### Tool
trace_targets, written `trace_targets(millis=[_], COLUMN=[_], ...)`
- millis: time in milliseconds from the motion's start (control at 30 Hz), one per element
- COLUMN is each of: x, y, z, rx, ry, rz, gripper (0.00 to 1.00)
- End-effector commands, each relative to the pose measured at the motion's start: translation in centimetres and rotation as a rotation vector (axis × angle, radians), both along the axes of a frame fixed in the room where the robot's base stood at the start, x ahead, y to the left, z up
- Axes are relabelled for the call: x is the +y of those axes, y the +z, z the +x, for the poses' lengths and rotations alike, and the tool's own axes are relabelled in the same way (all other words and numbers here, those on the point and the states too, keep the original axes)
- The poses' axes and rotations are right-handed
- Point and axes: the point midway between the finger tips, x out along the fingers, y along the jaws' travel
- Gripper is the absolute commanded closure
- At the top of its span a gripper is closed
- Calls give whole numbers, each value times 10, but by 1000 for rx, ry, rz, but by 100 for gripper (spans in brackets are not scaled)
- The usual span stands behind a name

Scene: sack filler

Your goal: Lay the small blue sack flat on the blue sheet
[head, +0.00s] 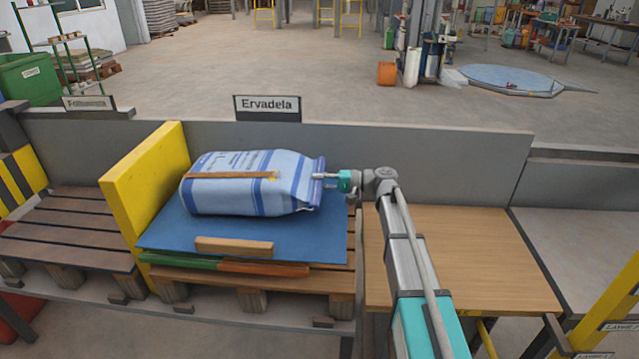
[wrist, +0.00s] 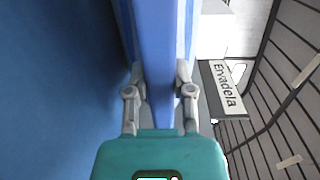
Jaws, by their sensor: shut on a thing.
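The small blue sack (head: 245,183) lies on its side on or just above the blue sheet (head: 165,233); I cannot tell if its whole underside touches. A wooden strip (head: 230,175) shows across its side. My gripper (head: 322,178) reaches in from the right and is shut on the sack's right end. In the wrist view my gripper (wrist: 160,85) has one finger on each side of the blue sack (wrist: 161,50), and the blue sheet (wrist: 55,90) fills the left. The sack's far side is hidden.
A wooden block (head: 234,246) lies on the sheet's front part. A yellow board (head: 148,185) stands left of the sheet. A grey wall with the "Ervadela" sign (head: 267,106) runs behind. A bare wooden table (head: 470,260) is at right, an empty slatted pallet (head: 75,230) at left.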

Motion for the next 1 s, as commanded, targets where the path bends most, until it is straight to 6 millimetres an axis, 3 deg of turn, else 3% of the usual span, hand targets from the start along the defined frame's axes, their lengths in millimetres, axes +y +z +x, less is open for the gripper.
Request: trace_targets(millis=[233,267,467,1000], x=[0,0,0,0], y=[0,0,0,3], z=[0,0,0,0], rx=[0,0,0,0], ry=[0,0,0,0], rz=[1,1,1,-7], gripper=[100,63,29,29])
